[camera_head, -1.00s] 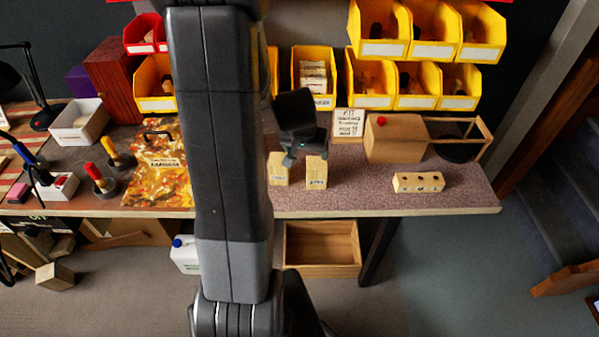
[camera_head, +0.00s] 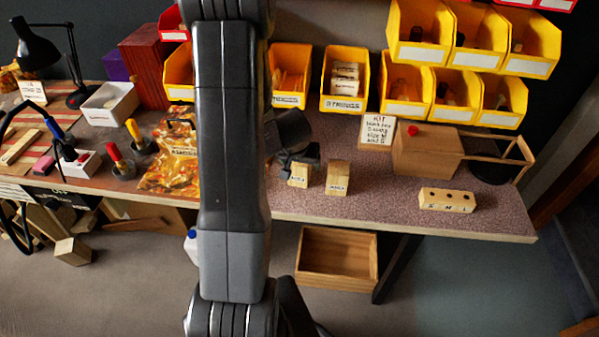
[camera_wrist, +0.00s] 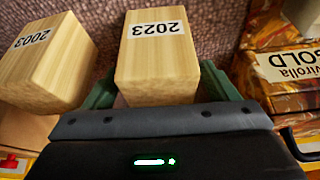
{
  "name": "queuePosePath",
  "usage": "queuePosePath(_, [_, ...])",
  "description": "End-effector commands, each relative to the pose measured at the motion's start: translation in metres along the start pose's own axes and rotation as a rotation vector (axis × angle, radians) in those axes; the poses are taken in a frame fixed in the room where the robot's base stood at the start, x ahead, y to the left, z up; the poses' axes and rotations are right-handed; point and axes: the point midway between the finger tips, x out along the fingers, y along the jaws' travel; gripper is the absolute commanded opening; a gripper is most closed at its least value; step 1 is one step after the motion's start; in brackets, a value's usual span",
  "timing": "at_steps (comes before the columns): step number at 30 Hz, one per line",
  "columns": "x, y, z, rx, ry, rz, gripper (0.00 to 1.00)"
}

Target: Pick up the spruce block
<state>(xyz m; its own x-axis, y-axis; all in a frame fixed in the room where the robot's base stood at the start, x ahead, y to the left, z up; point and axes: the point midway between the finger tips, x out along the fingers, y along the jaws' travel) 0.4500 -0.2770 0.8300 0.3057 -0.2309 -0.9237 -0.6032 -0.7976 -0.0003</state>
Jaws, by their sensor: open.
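Two pale wooden blocks with white labels stand side by side on the bench. In the wrist view, the block labelled 2023 (camera_wrist: 157,60) is between the green fingers of my gripper (camera_wrist: 160,90), and the block labelled 2003 (camera_wrist: 45,65) is to its left, outside the fingers. In the head view, my gripper (camera_head: 300,160) is at the left block (camera_head: 298,176), its top partly hidden; the right block (camera_head: 337,178) stands clear. The gripper is open, one finger on each side of the 2023 block. I cannot tell whether they touch it.
An orange patterned package (camera_head: 168,160) lies left of the blocks. A sign (camera_head: 377,131), a wooden box with a red knob (camera_head: 425,150) and a drilled block (camera_head: 446,200) are to the right. Yellow bins (camera_head: 345,80) line the back. The mat in front of the blocks is clear.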

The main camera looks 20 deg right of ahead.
Motion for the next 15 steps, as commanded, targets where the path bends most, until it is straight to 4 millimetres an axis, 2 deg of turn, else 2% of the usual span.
queuePosePath(4, [-0.0008,0.0000,-0.0002,0.000,0.000,0.000,0.78])
queuePosePath(11, [-0.0009,-0.0001,0.0000,0.000,0.000,0.000,0.33])
queuePosePath(12, [-0.0009,-0.0001,0.0000,0.000,-0.001,0.000,0.28])
queuePosePath(15, [-0.0010,-0.0001,-0.0002,0.000,0.000,0.000,0.28])
